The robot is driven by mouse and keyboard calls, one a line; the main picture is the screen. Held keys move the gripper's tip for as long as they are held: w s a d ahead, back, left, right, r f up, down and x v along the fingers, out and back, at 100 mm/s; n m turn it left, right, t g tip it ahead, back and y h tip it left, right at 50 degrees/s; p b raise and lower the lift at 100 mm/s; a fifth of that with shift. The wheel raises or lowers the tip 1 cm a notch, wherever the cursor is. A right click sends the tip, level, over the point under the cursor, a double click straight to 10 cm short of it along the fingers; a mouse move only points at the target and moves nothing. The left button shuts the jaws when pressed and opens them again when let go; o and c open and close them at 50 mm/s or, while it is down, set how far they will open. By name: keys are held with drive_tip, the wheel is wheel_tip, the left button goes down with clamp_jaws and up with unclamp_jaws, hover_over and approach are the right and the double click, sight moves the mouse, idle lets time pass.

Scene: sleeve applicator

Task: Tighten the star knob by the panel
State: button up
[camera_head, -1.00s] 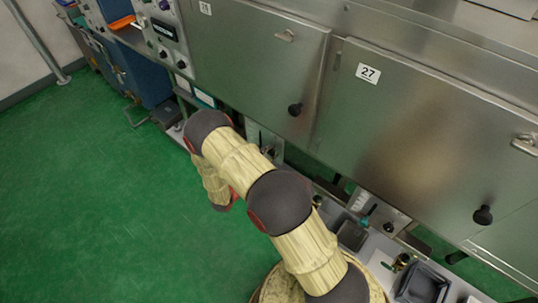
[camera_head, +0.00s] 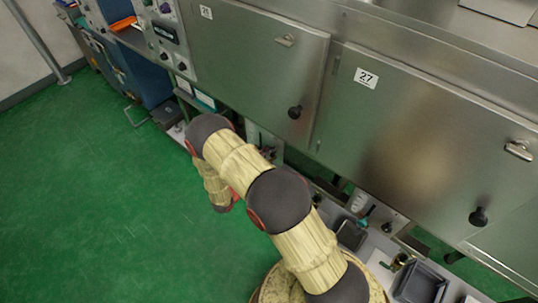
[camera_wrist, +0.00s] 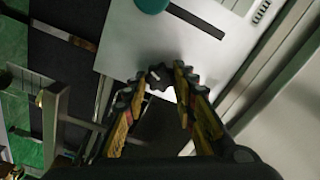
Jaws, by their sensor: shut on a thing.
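In the wrist view, the dark star knob (camera_wrist: 159,77) sits between the toothed fingertips of my gripper (camera_wrist: 160,73), by the lower edge of the pale panel (camera_wrist: 140,42). The fingers are shut on the knob, one on each side. The fingers hide part of it, and its thread and seat cannot be made out. In the head view, my arm hides the gripper and the knob.
The wrist view shows a teal round part (camera_wrist: 152,4) and a dark slot (camera_wrist: 195,19) on the panel. A metal bracket (camera_wrist: 52,112) stands left of the fingers. In the head view, steel doors (camera_head: 410,140) rise behind my arm; green floor (camera_head: 90,210) is clear at left.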

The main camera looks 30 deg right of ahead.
drive_tip(key=m, duration=0.3)
drive_tip(key=shift+s+f+m, duration=0.1)
drive_tip(key=shift+m, duration=0.3)
drive_tip(key=m, duration=0.3)
drive_tip(key=shift+f+m+p, duration=0.1)
drive_tip(key=shift+m+p, duration=0.2)
drive_tip(key=shift+p, duration=0.05)
drive_tip(key=m, duration=0.3)
drive_tip(key=shift+f+m, duration=0.1)
drive_tip(key=shift+m, duration=0.3)
drive_tip(key=m, duration=0.4)
drive_tip(key=shift+f+b, duration=0.1)
drive_tip(key=shift+b, duration=0.3)
drive_tip(key=m, duration=0.4)
drive_tip(key=shift+b, duration=0.3)
drive_tip(key=shift+w+a+m+b, duration=0.15)
drive_tip(key=shift+m+b, duration=0.7)
drive_tip(key=shift+m, duration=2.15)
drive_tip(key=shift+w+d+m+b, duration=0.1)
drive_tip(key=shift+m+b, duration=0.75)
drive_tip(key=shift+m, duration=2.15)
